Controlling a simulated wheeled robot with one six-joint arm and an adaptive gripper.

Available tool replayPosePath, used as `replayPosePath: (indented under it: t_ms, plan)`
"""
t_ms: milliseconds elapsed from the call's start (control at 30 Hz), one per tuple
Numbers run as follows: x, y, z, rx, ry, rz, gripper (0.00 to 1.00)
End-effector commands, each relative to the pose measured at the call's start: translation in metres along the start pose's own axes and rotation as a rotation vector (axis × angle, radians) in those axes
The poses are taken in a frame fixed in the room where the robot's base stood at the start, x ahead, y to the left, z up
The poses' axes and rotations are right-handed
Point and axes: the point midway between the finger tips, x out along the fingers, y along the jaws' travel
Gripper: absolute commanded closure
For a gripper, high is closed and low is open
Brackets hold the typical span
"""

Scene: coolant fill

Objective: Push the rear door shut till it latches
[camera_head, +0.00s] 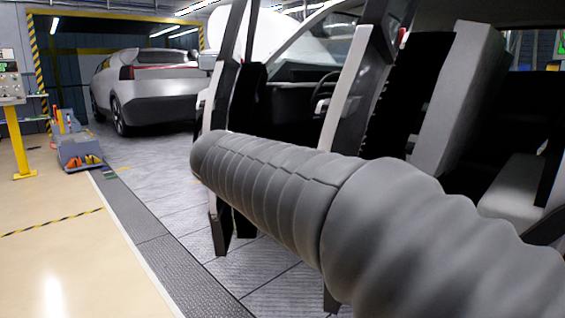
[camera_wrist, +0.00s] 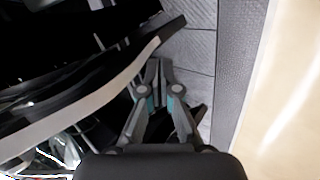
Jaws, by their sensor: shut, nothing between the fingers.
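The rear door appears to be the nearer upright panel (camera_head: 350,85), seen nearly edge-on with a pale edge and dark inner side. It stands open from the car. My grey-sleeved arm hides most of its lower part. My gripper is not distinguishable in the head view. In the wrist view my gripper (camera_wrist: 160,68) is shut and empty, its fingertips close together. A dark door panel with a pale curved edge (camera_wrist: 105,92) lies just left of the fingers. I cannot tell whether they touch it.
Another open door panel (camera_head: 222,115) stands farther along the car. Seats (camera_head: 460,90) and a steering wheel (camera_head: 322,90) show inside. A second grey car (camera_head: 155,80) stands at the back left. A low cart (camera_head: 80,150) and a yellow post (camera_head: 18,140) stand left. The pale floor (camera_head: 70,260) is clear.

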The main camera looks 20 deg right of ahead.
Motion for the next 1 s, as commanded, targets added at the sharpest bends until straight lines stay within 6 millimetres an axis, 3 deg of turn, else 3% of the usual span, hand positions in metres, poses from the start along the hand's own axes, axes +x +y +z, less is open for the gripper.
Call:
replayPosePath:
  t_ms: [33, 233, 400, 500, 767, 1000]
  plan:
    - [-0.004, 0.009, -0.021, -0.011, -0.025, 0.067, 1.00]
    - [-0.035, 0.045, -0.087, 0.006, -0.114, 0.353, 1.00]
    - [-0.066, 0.054, -0.133, 0.070, -0.166, 0.570, 1.00]
    - [-0.082, 0.053, -0.150, 0.112, -0.185, 0.664, 1.00]
    - [-0.099, 0.051, -0.165, 0.172, -0.206, 0.769, 1.00]
    - [-0.078, 0.071, -0.158, 0.175, -0.209, 0.771, 1.00]
